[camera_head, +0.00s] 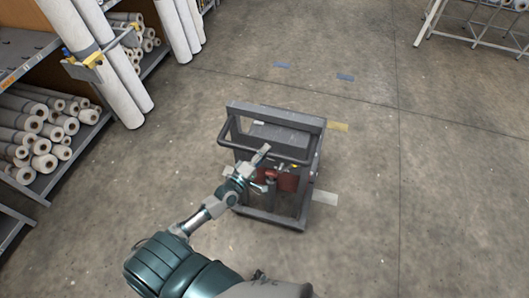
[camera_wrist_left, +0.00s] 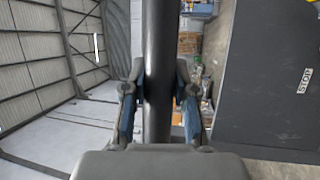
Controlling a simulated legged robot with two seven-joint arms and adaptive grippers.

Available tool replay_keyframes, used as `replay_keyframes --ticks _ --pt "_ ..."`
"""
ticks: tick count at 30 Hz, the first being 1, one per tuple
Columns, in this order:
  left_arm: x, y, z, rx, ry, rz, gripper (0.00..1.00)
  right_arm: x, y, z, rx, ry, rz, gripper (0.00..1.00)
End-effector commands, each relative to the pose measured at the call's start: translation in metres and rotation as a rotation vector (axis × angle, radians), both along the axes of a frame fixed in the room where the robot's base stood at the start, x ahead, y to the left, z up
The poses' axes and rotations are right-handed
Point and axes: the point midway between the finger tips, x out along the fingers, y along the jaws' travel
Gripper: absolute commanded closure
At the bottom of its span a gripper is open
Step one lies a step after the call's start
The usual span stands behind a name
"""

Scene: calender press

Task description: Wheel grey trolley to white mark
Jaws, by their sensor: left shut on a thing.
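The grey trolley (camera_head: 276,112) stands on the concrete floor in the middle of the head view. Its dark push handle (camera_head: 234,145) is on the side nearest me, and reddish items show low on the trolley. My left gripper (camera_head: 258,163) reaches it from the lower left. In the left wrist view the left gripper (camera_wrist_left: 158,95) has its fingers on both sides of the dark handle bar (camera_wrist_left: 159,40), shut on it. A white mark (camera_head: 325,197) lies on the floor just right of the trolley's near end. My right gripper is not in view.
A tan mark (camera_head: 337,127) lies right of the trolley's far end. Two blue marks (camera_head: 283,65) (camera_head: 345,77) lie farther off. Shelves with rolls (camera_head: 40,130) and upright rolls (camera_head: 105,60) line the left. A metal rack (camera_head: 480,25) stands far right. Floor to the right is clear.

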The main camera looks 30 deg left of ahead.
Motion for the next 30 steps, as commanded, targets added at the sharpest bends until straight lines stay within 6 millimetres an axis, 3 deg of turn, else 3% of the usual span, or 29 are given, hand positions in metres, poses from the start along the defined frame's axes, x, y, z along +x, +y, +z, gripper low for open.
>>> replay_keyframes --ticks 12,18,25,26,28,30 --pt "-0.085 -0.022 -0.005 0.001 0.017 -0.005 1.00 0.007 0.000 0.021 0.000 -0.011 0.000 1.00" --pt "-0.096 -0.025 -0.005 -0.001 0.012 -0.004 1.00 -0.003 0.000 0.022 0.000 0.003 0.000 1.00" --pt "-0.096 -0.025 -0.005 0.000 0.014 -0.004 1.00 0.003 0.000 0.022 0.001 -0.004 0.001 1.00" --pt "-0.096 -0.025 -0.005 0.000 0.014 -0.004 0.65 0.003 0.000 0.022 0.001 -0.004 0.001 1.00" --pt "-0.096 -0.025 -0.005 0.001 0.012 -0.003 0.47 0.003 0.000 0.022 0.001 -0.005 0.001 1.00" --pt "-0.095 -0.025 -0.004 0.000 0.010 -0.003 0.46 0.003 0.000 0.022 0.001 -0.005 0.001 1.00"
